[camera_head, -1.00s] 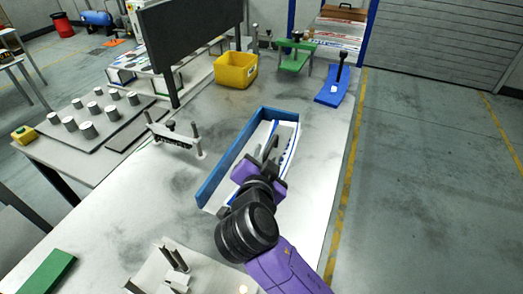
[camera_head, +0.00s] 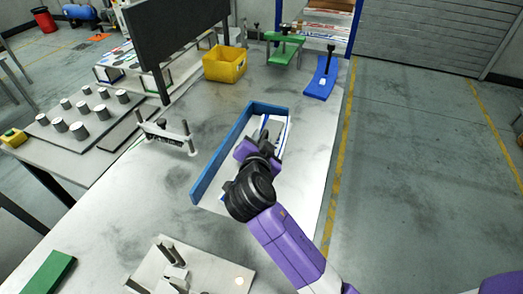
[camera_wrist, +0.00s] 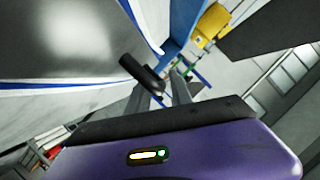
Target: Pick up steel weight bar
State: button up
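My gripper (camera_head: 267,137) is low over the right part of the blue-walled label magazine (camera_head: 216,157). White labels with blue stripes (camera_head: 284,134) lie inside it. In the wrist view a short dark cylinder (camera_wrist: 141,73), which looks like the handle of the steel weight bar, sits at the tips of my gripper (camera_wrist: 160,84). The two grey fingers stand apart with a gap between them, and I see no clear grip on the cylinder. The rest of the bar is hidden or cannot be told apart; in the head view my wrist covers it.
A grey post fixture (camera_head: 166,135) stands left of the magazine. A yellow bin (camera_head: 225,64), a green stand (camera_head: 285,46) and a blue curved piece (camera_head: 321,79) are behind it. A pale plate with posts (camera_head: 195,270) lies in front. The bench left of the magazine is partly clear.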

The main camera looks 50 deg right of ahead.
grip_shut()
dwell(1.1)
jog(key=shift+r, duration=0.25)
